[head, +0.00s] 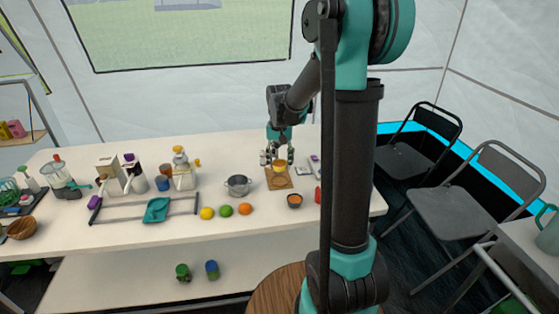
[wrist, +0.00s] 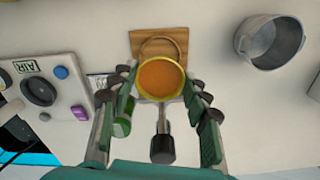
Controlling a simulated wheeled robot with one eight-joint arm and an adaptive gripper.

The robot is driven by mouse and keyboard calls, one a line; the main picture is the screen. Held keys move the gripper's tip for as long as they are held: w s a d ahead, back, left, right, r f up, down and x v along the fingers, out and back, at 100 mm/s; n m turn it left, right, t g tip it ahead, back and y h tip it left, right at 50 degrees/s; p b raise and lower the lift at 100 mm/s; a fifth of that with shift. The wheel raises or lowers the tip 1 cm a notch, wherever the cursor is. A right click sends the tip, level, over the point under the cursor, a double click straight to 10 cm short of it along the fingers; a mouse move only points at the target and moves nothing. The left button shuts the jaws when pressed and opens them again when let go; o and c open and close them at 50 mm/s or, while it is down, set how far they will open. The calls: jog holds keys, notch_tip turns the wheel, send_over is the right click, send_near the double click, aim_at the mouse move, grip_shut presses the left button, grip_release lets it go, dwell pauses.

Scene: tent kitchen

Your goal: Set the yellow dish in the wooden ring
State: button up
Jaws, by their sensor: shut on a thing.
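The wooden ring (wrist: 162,42) is a round rim on a square wooden board (wrist: 136,40). The dish overlaps the ring's near side in the wrist view and hides part of it. In the head view the board (head: 279,183) lies below the dish; I cannot tell the height between them.
A metal pot (head: 238,186) stands left of the board. Yellow, green and orange fruits lie to the front left. In the wrist view a black-handled tool (wrist: 162,148) and a white device (wrist: 40,95) lie near.

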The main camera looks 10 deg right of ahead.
aim_at(280, 182)
jog(key=shift+f, duration=2.5)
jog(key=shift+f, duration=0.25)
jog(key=shift+r, duration=0.85)
dwell(2.0)
jog(key=shift+f, duration=0.85)
dwell(0.7)
jog(key=o, duration=0.6)
jog(key=shift+r, duration=0.1)
